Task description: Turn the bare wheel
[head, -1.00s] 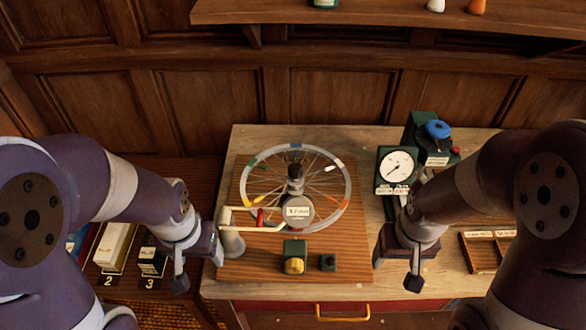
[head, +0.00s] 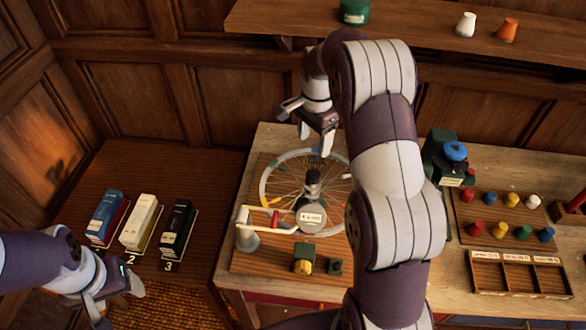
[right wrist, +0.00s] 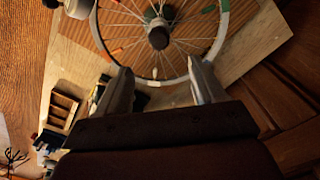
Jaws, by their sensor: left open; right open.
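The bare wheel (head: 265,188) is a spoked wheel with a pale rim and coloured marks, mounted flat above a striped wooden board (head: 250,260). My right gripper (head: 316,142) is open and empty over the wheel's far edge; my right arm hides the wheel's right side. In the right wrist view the rim (right wrist: 222,32) curves across the space between the open fingers (right wrist: 163,88); I cannot tell the height gap. My left gripper (head: 122,302) is open at the lower left, away from the wheel.
A white-and-red handle (head: 265,228) on a grey post stands by the wheel's near left. A green block with a yellow knob (head: 303,260) is in front. Coloured pegs (head: 512,200) and a divided tray (head: 520,275) lie right. Boxes (head: 140,222) stand left. A shelf (head: 420,25) overhangs behind.

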